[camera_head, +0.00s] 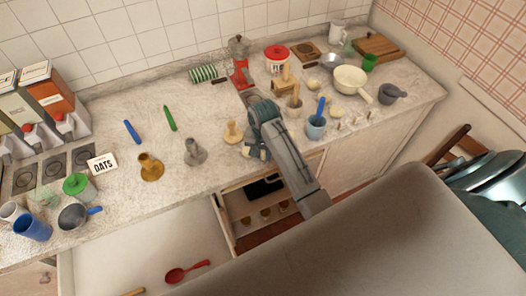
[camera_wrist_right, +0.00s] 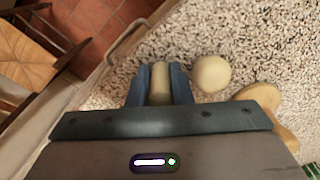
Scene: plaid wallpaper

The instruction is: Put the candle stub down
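My right gripper (camera_head: 254,152) is low at the front of the speckled counter, to the right of a wooden knobbed piece (camera_head: 232,131). In the right wrist view, its two blue fingers (camera_wrist_right: 160,88) are closed on a short cream candle stub (camera_wrist_right: 160,82). The counter surface shows beyond the fingertips. I cannot tell whether the stub touches it. In the head view, the stub is too small and hidden to make out clearly. A brass candle holder (camera_head: 150,166) and a grey one (camera_head: 195,151) stand further left. My left gripper is not in view.
A pale round ball (camera_wrist_right: 211,74) is close to the right of the fingers, with a wooden piece (camera_wrist_right: 262,112) beyond. Blue (camera_head: 132,131) and green (camera_head: 170,118) sticks lie left.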

